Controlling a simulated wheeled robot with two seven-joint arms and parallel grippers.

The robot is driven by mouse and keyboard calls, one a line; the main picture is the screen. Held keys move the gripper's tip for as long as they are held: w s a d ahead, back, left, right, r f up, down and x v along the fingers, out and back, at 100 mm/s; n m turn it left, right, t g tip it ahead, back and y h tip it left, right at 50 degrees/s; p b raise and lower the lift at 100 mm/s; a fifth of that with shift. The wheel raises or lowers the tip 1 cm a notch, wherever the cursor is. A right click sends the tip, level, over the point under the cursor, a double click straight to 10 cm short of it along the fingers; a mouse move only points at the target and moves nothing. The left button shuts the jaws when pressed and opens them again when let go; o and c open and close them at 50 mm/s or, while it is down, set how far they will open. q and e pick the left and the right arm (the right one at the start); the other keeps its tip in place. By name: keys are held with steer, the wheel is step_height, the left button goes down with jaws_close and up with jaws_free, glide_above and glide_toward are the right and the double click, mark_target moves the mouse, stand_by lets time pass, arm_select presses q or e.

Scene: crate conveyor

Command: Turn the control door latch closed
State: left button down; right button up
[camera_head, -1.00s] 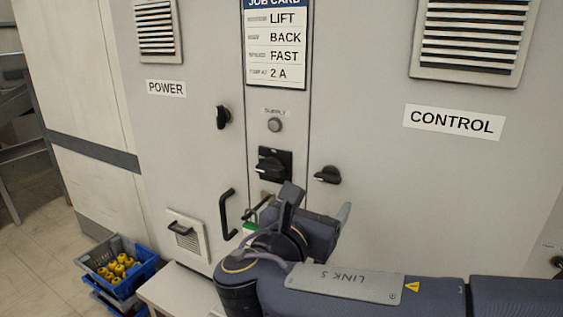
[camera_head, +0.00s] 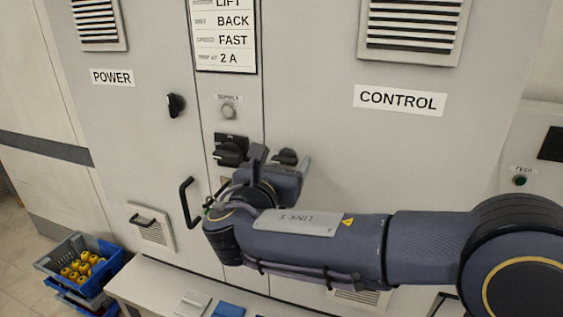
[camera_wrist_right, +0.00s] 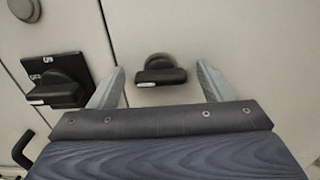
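The control door latch (camera_head: 284,157) is a black knob on the grey panel below the CONTROL label (camera_head: 400,100). In the head view it is partly hidden behind my right gripper (camera_head: 287,166). In the right wrist view the latch (camera_wrist_right: 160,76) shows whole, its bar lying about level. My right gripper (camera_wrist_right: 160,90) is open there, one finger on each side of the latch, with a visible gap to both. I cannot tell how far the fingertips are from the panel. My left gripper is not in view.
Left of the latch are a black rotary switch (camera_head: 231,150), the round supply button (camera_head: 229,112) and a black door handle (camera_head: 189,203). The power door latch (camera_head: 176,105) stands upright. A pale bench (camera_head: 150,285) runs below; a blue crate (camera_head: 110,262) stands at lower left.

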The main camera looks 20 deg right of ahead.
steer(key=c, duration=0.9)
steer(key=shift+f+m+b, duration=0.2)
steer(key=shift+m+b, duration=0.7)
steer(key=shift+b, duration=0.25)
steer(key=m+b, duration=1)
steer(key=b, duration=0.1)
steer(key=shift+s+d+f+m, duration=0.1)
steer(key=shift+d+f+m, duration=0.05)
steer(key=shift+m, duration=0.15)
steer(key=m+b, duration=0.2)
steer(key=m, duration=0.1)
steer(key=shift+b, duration=0.35)
steer(key=shift+m+b, duration=0.8)
steer(key=shift+m, duration=0.4)
steer(key=o, duration=1)
steer(key=shift+c, duration=0.2)
steer(key=shift+r, duration=0.2)
